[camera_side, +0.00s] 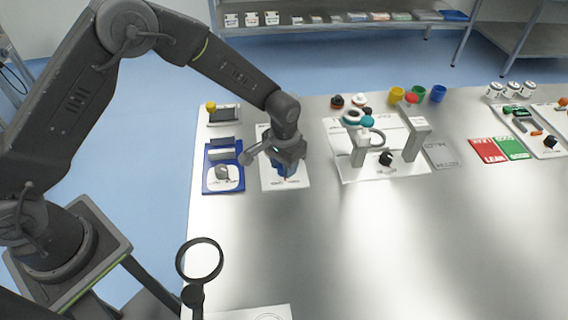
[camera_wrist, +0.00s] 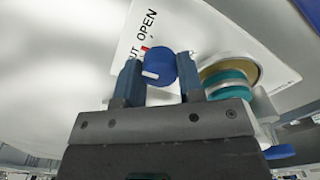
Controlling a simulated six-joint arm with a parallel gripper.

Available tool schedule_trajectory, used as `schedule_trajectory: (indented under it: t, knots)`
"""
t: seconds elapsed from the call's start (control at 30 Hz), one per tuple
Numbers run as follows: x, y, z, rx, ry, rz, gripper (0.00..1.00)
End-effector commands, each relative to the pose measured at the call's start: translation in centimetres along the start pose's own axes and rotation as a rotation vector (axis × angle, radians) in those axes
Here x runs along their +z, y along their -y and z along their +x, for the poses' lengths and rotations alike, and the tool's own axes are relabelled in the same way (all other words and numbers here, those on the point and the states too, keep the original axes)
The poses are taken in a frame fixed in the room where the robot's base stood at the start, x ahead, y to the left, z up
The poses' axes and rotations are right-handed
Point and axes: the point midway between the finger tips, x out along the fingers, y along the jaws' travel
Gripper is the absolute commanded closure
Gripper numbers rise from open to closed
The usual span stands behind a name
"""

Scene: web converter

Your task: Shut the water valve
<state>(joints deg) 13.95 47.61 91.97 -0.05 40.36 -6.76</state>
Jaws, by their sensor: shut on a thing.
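The water valve is a round blue knob (camera_wrist: 158,70) with a white pointer mark, on a white plate (camera_wrist: 190,28) lettered OPEN and, partly hidden, what looks like SHUT. A small red mark shows beside the knob. In the wrist view the pointer lies toward the left, near the partly hidden word. My gripper (camera_wrist: 158,62) has one blue finger on each side of the knob and is shut on it. In the side view my gripper (camera_side: 287,172) reaches down over the white plate (camera_side: 268,184), and the knob is hidden behind the fingers.
A blue-framed panel (camera_side: 224,188) stands close left of the plate. A white station with an upright post (camera_side: 411,145) and teal parts is to the right. Red (camera_side: 482,151) and green (camera_side: 512,148) cards lie farther right. The front of the table (camera_side: 400,250) is largely clear.

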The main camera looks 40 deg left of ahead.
Motion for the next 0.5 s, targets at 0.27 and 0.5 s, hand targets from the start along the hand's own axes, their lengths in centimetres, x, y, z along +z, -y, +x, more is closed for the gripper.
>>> schedule_trajectory:
  t: [0.27, 0.5]
  knots:
    - [0.04, -0.03, 0.00, -0.001, 0.002, -0.215, 0.89]
    - [0.05, -0.03, 0.01, -0.001, 0.002, -0.412, 0.89]
